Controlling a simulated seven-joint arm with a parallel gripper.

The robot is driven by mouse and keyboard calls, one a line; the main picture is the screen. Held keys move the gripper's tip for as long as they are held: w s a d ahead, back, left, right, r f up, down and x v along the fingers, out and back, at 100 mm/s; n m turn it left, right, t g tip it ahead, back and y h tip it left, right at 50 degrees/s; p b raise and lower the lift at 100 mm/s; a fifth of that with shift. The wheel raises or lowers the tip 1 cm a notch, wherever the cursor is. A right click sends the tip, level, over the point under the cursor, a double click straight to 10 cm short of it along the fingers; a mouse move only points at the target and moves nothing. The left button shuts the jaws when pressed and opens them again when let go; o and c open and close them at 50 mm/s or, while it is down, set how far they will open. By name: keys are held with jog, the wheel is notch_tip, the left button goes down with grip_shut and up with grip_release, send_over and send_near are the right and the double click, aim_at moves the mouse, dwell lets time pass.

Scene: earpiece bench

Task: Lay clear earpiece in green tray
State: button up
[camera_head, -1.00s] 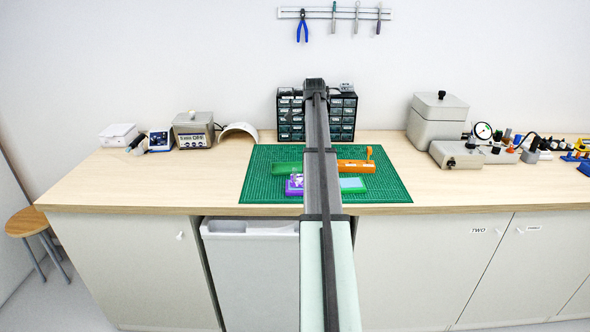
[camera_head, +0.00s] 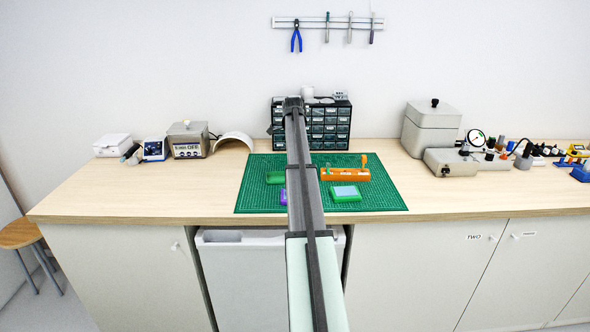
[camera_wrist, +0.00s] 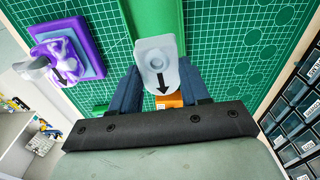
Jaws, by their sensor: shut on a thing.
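The clear earpiece (camera_wrist: 155,55), a pale translucent piece with a black arrow, sits between the dark blue fingers of my gripper (camera_wrist: 156,85) in the wrist view. My gripper is shut on it. The green tray (camera_wrist: 138,12) lies just beyond and behind the earpiece in that view; whether they touch, I cannot tell. In the head view the left end of the green tray (camera_head: 275,177) shows on the mat, and my arm hides the rest of it, the gripper and the earpiece.
An orange block (camera_head: 345,174) and a green block with a pale blue pad (camera_head: 345,193) lie right of my arm on the green cutting mat (camera_head: 385,195). Drawers (camera_head: 330,130) stand behind.

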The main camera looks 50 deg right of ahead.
jog(key=shift+f, duration=2.1)
jog(key=shift+f, duration=0.15)
jog(key=o, duration=1.3)
jog(key=shift+c, duration=0.2)
jog(key=r, duration=1.2)
jog(key=shift+w+a+r, duration=0.15)
jog(key=shift+w+a, duration=0.05)
jog(key=shift+a, duration=0.05)
jog(key=shift+o, duration=0.3)
